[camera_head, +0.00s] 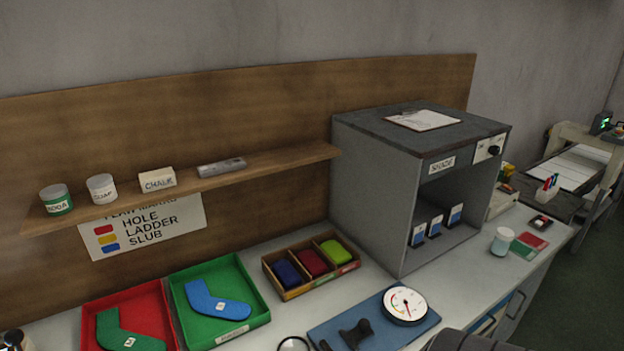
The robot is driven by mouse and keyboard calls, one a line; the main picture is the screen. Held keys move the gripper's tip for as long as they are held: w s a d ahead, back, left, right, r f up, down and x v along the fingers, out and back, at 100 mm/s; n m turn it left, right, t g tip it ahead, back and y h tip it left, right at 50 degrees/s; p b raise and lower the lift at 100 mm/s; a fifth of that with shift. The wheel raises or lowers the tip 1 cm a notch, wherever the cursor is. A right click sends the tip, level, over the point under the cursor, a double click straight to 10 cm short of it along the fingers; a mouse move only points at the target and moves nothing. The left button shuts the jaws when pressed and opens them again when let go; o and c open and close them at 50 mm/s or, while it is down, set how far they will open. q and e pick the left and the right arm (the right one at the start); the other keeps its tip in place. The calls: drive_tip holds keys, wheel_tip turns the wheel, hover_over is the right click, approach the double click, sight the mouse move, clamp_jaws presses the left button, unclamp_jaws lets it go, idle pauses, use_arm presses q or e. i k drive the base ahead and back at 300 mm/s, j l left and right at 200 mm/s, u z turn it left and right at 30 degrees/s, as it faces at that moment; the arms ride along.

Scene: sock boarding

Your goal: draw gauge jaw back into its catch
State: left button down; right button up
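The gauge sits at the bottom edge of the view, on the worktop. It has a blue base plate (425,323), a round white dial (404,302) with coloured marks and a red needle, and a black jaw piece (356,334) left of the dial. Another small dark part shows at the plate's lower left edge. The near part of the gauge is cut off by the frame, and I cannot make out the catch or whether the jaw is in it.
A red tray (155,302) holds a green sock (122,335). A green tray (258,307) holds a blue sock (215,302). A divided wooden box (296,290) stands behind the gauge, near a grey cabinet (372,205). A magnifier ring (293,344) lies left of the gauge.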

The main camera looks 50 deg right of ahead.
sight(356, 337)
drive_tip(key=z, duration=1.95)
